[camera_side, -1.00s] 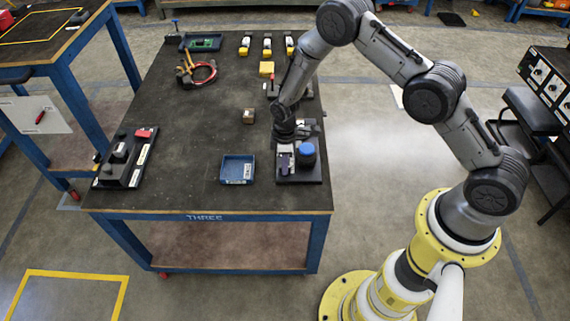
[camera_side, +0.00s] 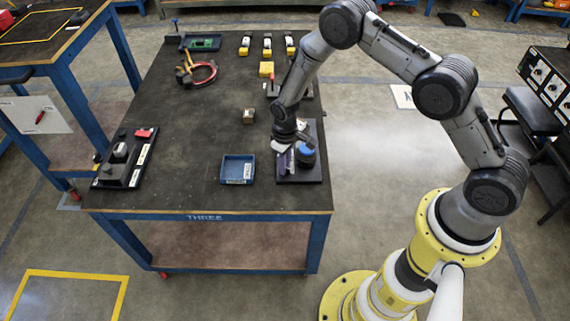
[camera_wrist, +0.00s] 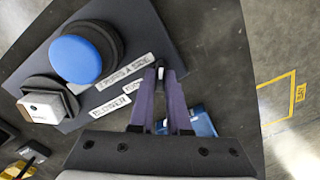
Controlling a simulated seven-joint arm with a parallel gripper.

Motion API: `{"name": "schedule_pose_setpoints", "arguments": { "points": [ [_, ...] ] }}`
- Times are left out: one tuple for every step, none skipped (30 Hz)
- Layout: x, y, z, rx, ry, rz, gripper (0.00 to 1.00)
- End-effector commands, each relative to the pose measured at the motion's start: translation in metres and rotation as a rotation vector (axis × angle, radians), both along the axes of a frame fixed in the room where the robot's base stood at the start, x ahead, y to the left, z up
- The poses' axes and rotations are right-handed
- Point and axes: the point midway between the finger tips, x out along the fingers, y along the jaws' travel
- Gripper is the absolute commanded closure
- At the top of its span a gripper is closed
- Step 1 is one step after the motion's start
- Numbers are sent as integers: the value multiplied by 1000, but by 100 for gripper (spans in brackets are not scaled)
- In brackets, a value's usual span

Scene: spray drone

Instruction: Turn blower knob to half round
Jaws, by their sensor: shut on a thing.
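The control panel (camera_side: 313,174) is a dark plate at the table's front right corner. It also fills the upper left of the wrist view (camera_wrist: 190,45), with white labels, one reading "BLOWER" (camera_wrist: 110,106). My gripper (camera_side: 291,163) is low over the panel's left part, beside the round blue button (camera_side: 307,151). In the wrist view, the purple fingers of my gripper (camera_wrist: 160,72) are close together beside the labels, shut on the blower knob. The knob is mostly hidden between the fingertips; only a small pale bit shows there, so its angle is unclear.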

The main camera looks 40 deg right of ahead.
Motion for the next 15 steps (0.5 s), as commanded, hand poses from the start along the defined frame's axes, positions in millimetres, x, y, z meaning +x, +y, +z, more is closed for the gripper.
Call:
{"name": "schedule_pose_setpoints", "arguments": {
  "points": [
    [0, 0, 1, 0, 1, -45, 100],
    [0, 0, 1, 0, 1, -73, 100],
    [0, 0, 1, 0, 1, -112, 100],
    [0, 0, 1, 0, 0, -140, 100],
    [0, 0, 1, 0, 0, -168, 100],
    [0, 0, 1, 0, 0, -207, 100],
    [0, 0, 1, 0, 1, -235, 100],
    [0, 0, 1, 0, 1, -263, 100],
    [0, 0, 1, 0, 0, -302, 100],
    [0, 0, 1, 0, 0, -330, 100],
    [0, 0, 1, 0, -1, -358, 100],
    [0, 0, 1, 0, 0, -397, 100],
    [0, 0, 1, 0, 0, -425, 100],
    [0, 0, 1, 0, 0, -454, 100],
    [0, 0, 1, 0, 0, -492, 100]
  ]
}}
